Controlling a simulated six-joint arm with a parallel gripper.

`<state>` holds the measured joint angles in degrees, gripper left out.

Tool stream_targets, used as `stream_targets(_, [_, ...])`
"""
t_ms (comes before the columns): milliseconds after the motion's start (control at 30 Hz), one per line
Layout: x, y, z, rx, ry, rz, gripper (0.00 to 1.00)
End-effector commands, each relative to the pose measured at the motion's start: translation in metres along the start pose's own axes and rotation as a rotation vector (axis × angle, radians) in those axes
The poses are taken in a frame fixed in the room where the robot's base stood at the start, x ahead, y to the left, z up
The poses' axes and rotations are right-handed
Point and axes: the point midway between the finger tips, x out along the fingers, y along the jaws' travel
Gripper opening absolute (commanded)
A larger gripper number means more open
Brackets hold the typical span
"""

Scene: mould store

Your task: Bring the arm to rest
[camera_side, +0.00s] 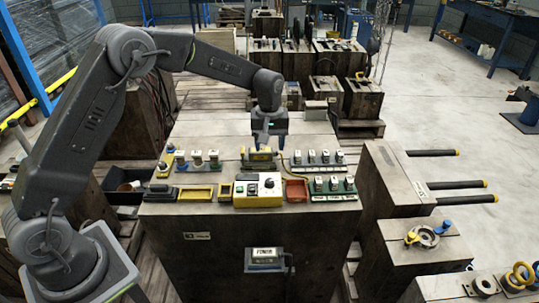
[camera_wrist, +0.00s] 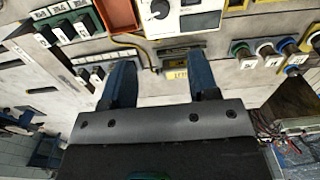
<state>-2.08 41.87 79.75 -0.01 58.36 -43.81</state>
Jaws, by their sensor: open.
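My gripper (camera_side: 268,142) hangs from my arm above the far middle of the wooden work block (camera_side: 250,250), pointing down. In the wrist view its two blue fingers (camera_wrist: 163,85) stand wide apart with nothing between them. A small yellow-labelled device (camera_side: 258,158) with a dark body sits on the block top just below the fingers. It also shows beyond the fingertips in the wrist view (camera_wrist: 179,73). I cannot tell the exact height of the fingertips above it.
A yellow control box (camera_side: 258,190) with a dial stands at the front edge. Rows of white labelled switches (camera_side: 322,158) lie right, and coloured knobs (camera_side: 196,159) left. A red tray (camera_side: 296,190) and yellow trays (camera_side: 196,193) lie beside the box. More blocks stand behind and right.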

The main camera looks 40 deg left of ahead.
Motion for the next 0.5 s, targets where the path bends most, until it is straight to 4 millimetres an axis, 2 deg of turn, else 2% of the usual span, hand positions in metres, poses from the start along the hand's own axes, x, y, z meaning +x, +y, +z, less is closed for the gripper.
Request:
stream_targets(400, [-0.006,0.000,0.000,0.001,0.000,0.000,0.55])
stream_targets(500, [-0.016,-0.002,0.003,0.014,0.008,0.008,0.55])
